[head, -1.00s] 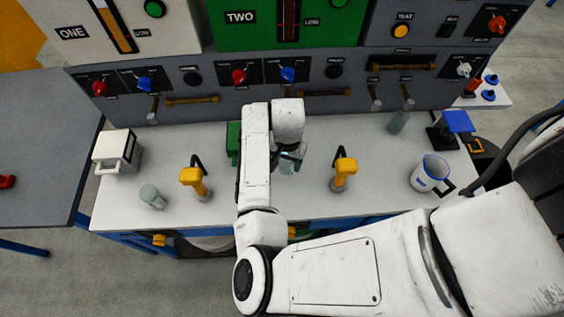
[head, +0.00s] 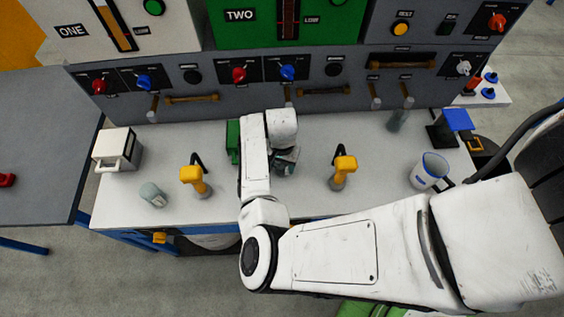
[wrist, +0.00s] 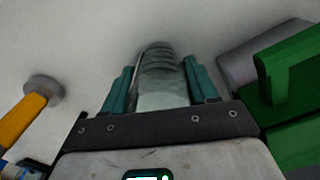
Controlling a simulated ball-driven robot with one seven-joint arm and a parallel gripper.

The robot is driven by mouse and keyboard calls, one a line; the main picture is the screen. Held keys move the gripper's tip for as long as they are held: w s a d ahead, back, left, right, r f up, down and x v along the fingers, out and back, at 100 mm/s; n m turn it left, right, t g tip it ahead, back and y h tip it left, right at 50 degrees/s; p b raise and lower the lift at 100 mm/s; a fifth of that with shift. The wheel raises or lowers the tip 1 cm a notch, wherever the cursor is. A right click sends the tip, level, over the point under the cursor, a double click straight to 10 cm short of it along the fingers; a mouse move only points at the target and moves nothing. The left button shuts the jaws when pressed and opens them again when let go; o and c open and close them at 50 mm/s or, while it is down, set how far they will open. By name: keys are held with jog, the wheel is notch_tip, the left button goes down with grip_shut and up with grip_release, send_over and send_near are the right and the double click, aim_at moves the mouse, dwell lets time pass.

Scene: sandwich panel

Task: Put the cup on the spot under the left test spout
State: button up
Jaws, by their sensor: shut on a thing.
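My gripper (wrist: 163,88) is shut on a grey-green ribbed cup (wrist: 161,75), seen between its teal fingers in the wrist view. In the head view my gripper (head: 285,160) is over the middle of the white counter, and my arm hides most of the cup. I cannot tell whether the cup touches the counter. The left test spout (head: 376,98) hangs from the grey panel at the right, well to the right of my gripper. The counter just under it looks bare. A similar glass (head: 398,121) stands below the right test spout (head: 408,98).
A green object (head: 232,140) is close on the left of my gripper. Yellow-handled taps (head: 192,176) and (head: 344,168) rise from the counter's front. A glass (head: 152,195), a white box (head: 116,150), a white jug (head: 429,170) and a blue-topped stand (head: 456,122) are also on the counter.

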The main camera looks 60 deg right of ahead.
jog(key=o, duration=1)
jog(key=shift+o, duration=0.2)
